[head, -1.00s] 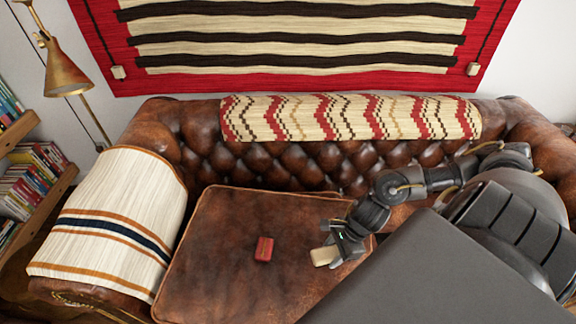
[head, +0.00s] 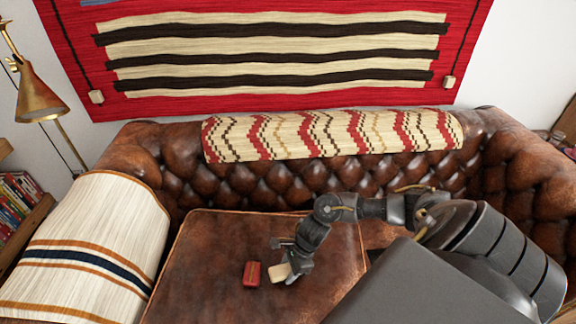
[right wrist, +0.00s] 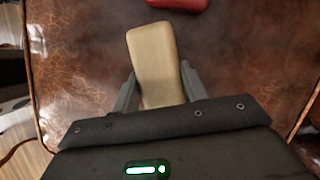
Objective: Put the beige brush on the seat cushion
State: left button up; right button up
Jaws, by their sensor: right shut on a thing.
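The beige brush (head: 279,272) is a small pale block, held in my right gripper (head: 287,266) over the brown leather seat cushion (head: 205,258). In the right wrist view the brush (right wrist: 156,60) sticks out from between the two fingers (right wrist: 157,92), which are shut on its near part. The cushion (right wrist: 80,80) fills most of the background there. I cannot tell whether the brush touches the cushion. My left gripper is not in view.
A red block (head: 252,273) lies on the cushion just left of the brush. The sofa's tufted backrest (head: 290,185) rises behind, with a zigzag throw (head: 330,135) over it. A striped throw (head: 85,245) covers the left armrest. The cushion's left part is clear.

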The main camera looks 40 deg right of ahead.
notch_tip(320, 180, down, 2)
jog(key=shift+f, duration=0.1)
jog(key=shift+f+b, duration=0.1)
jog(key=shift+b, duration=0.25)
jog(key=o, duration=1)
jog(key=shift+c, duration=0.2)
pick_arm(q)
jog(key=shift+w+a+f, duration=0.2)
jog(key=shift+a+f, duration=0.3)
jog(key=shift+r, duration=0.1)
